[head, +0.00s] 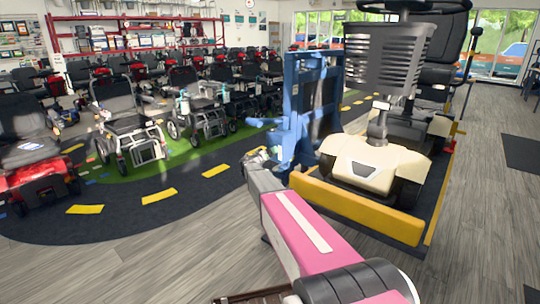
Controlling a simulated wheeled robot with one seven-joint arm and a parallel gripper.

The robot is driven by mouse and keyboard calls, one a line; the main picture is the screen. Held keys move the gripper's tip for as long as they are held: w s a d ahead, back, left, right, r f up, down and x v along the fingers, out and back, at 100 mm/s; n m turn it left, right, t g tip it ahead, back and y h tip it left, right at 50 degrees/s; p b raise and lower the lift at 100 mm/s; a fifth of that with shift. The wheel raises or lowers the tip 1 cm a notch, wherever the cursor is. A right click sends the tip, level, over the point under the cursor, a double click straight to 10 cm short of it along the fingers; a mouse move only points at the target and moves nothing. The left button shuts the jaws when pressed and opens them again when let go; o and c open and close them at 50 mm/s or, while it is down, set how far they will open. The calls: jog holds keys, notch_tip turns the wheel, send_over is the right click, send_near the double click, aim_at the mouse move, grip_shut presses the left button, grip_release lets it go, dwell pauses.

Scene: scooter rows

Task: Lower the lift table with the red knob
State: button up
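I cannot make out a red knob for certain; a small red part (453,128) shows at the platform's far right. My pink and grey arm reaches from the bottom toward the blue frame. My gripper (260,158) is small, near the frame's lower left, and its fingers are not clear.
Rows of parked scooters and power chairs (125,120) fill the left, on a green area with a dark, yellow-dashed track (159,195) around it. Red shelving (130,40) stands behind. Grey wooden floor is open at the right and lower left.

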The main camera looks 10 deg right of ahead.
jog(key=c, duration=0.9)
jog(key=shift+c, duration=0.2)
jog(key=n, duration=0.3)
jog(key=shift+n, duration=0.4)
jog(key=n, duration=0.4)
jog(key=shift+n, duration=0.3)
jog(key=n, duration=0.4)
jog(key=shift+r, duration=0.1)
jog(key=shift+n, duration=2.1)
